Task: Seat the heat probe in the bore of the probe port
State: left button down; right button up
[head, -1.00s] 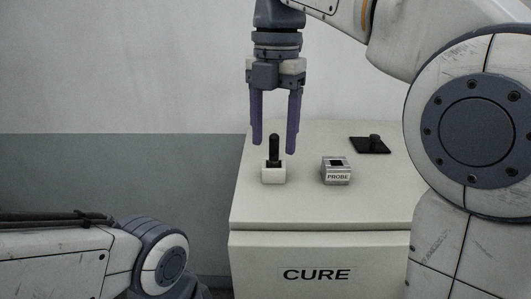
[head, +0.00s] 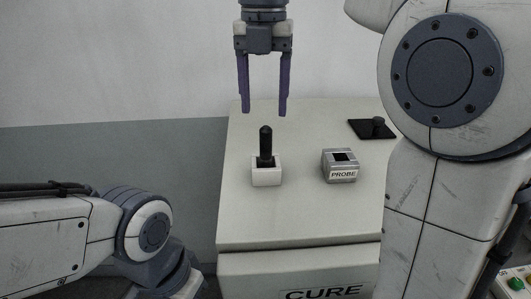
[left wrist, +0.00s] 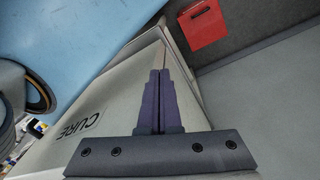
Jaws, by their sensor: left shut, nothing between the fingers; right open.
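The black heat probe (head: 265,142) stands upright in a white holder block (head: 266,177) on top of the cabinet. The probe port (head: 340,175) is a small grey block labelled PROBE to its right, with a dark square bore (head: 343,157) in its top that looks empty. My right gripper (head: 264,112) points down, open and empty, with its fingertips above the probe's top in the picture and apart from it. My left gripper (left wrist: 161,74) is shut and empty in the left wrist view. In the head view only its arm shows, at lower left.
A black plate with a knob (head: 377,128) lies at the cabinet's back right. The cabinet top (head: 300,222) is clear in front. My right arm covers its right side. A red tag-like thing (left wrist: 203,25) and a blue surface (left wrist: 80,40) show in the left wrist view.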

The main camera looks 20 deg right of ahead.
aim_at(266, 128)
jog(key=shift+s+d+f+p, duration=0.1)
jog(key=shift+f+p, duration=0.15)
jog(key=shift+f, duration=1.35)
jog(key=shift+d+f+p, duration=0.1)
jog(key=shift+f+p, duration=0.15)
jog(key=shift+f, duration=1.3)
grip_shut()
